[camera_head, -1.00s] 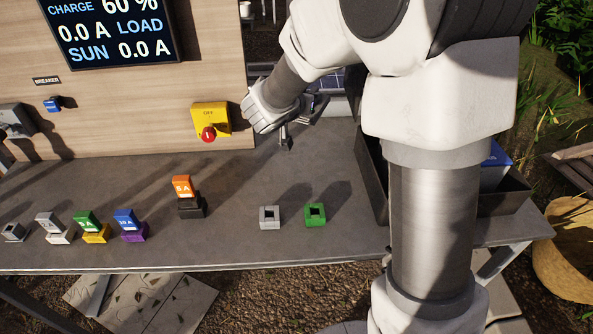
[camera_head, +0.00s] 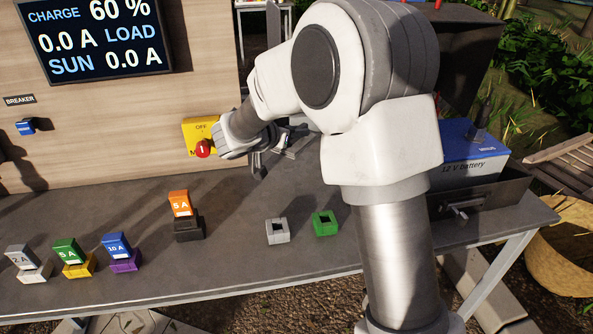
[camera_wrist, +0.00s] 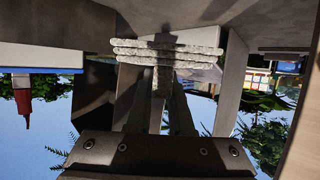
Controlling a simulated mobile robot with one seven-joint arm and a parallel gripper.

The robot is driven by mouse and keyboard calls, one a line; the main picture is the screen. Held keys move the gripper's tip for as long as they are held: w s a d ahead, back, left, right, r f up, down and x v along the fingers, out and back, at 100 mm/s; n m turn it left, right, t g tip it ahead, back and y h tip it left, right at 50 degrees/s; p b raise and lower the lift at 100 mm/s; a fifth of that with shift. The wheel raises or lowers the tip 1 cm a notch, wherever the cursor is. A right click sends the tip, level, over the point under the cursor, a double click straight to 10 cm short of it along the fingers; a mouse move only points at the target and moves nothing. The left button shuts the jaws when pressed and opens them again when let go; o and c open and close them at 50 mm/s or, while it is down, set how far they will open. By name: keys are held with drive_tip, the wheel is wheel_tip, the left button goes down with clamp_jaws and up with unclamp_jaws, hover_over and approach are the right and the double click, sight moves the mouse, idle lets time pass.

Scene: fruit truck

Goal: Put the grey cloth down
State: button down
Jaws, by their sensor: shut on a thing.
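In the wrist view, the grey cloth (camera_wrist: 167,52) is a folded stack of several layers between my gripper's fingers. My gripper (camera_head: 270,158) is shut on it. In the head view, the gripper is low over the grey bench (camera_head: 235,255), right of the yellow switch box and behind the grey and green blocks. The cloth is hard to make out in the head view, and I cannot tell whether it touches the bench.
The yellow box with a red knob (camera_head: 203,148) is close left of my wrist. A grey block (camera_head: 277,232) and a green block (camera_head: 325,224) stand in front. Several coloured fuses stand at left. A blue-topped battery (camera_head: 470,165) is in a tray at right.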

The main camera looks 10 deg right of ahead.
sight(297, 173)
wheel_tip(297, 173, down, 8)
drive_tip(key=shift+r+b, duration=0.1)
drive_tip(key=shift+b, duration=0.45)
drive_tip(key=shift+f+b, duration=0.65)
drive_tip(key=shift+b, duration=0.85)
drive_tip(key=c, duration=0.8)
unclamp_jaws()
drive_tip(key=shift+r, duration=0.1)
